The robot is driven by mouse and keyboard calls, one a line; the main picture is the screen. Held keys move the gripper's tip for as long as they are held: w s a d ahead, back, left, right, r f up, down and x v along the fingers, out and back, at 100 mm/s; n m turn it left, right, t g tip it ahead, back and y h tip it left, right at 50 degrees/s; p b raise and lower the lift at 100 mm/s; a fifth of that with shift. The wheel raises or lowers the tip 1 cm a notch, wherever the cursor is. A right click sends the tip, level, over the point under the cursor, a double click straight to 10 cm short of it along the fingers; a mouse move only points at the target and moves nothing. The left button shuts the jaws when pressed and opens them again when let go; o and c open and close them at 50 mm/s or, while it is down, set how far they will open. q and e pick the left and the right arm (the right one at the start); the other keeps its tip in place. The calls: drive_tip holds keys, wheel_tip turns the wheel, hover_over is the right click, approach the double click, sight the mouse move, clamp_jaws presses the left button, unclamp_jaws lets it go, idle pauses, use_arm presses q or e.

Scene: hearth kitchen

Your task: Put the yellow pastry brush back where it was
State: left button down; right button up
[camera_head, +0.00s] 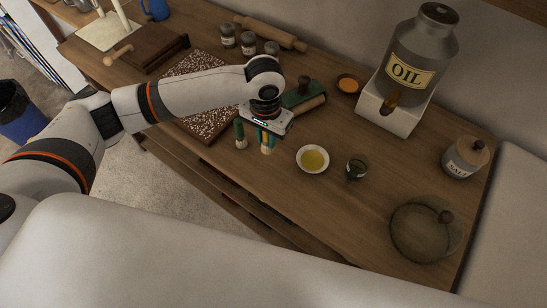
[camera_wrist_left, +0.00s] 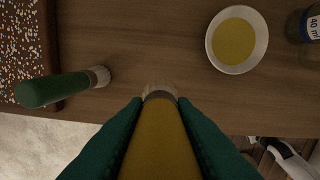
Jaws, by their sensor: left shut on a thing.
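My left gripper (camera_head: 266,139) is shut on the yellow pastry brush (camera_wrist_left: 158,145). Its green fingers (camera_wrist_left: 158,125) clasp both sides of the yellow handle, and the pale bristle end points down toward the wooden table. I cannot tell whether the bristles touch the table. In the head view only a small part of the yellow brush (camera_head: 267,148) shows below the gripper. A green-handled brush (camera_head: 240,134) stands just left of the gripper; it also shows in the left wrist view (camera_wrist_left: 55,90). My right gripper is not in view.
A white bowl of yellow liquid (camera_head: 313,159) and a small glass (camera_head: 355,168) stand right of the gripper. A speckled board (camera_head: 205,70) lies left. A green-and-wood tool (camera_head: 302,96) lies behind. The table's front edge is close.

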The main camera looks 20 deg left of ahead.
sight(267, 150)
use_arm(q)
drive_tip(key=shift+w+a+f, duration=0.1)
drive_tip(key=shift+a+f, duration=0.1)
drive_tip(key=shift+f, duration=1.4)
drive_tip(key=f, duration=0.3)
drive_tip(key=shift+d+p, duration=0.2)
drive_tip(key=shift+p, duration=0.15)
drive_tip(key=shift+f, duration=0.15)
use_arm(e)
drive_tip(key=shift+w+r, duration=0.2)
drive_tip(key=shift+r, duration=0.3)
use_arm(q)
drive_tip(key=c, duration=1.2)
unclamp_jaws()
drive_tip(key=shift+f, duration=0.1)
wheel_tip(267, 150, up, 12)
drive_tip(key=shift+r+b, duration=0.15)
drive_tip(key=shift+b, duration=0.75)
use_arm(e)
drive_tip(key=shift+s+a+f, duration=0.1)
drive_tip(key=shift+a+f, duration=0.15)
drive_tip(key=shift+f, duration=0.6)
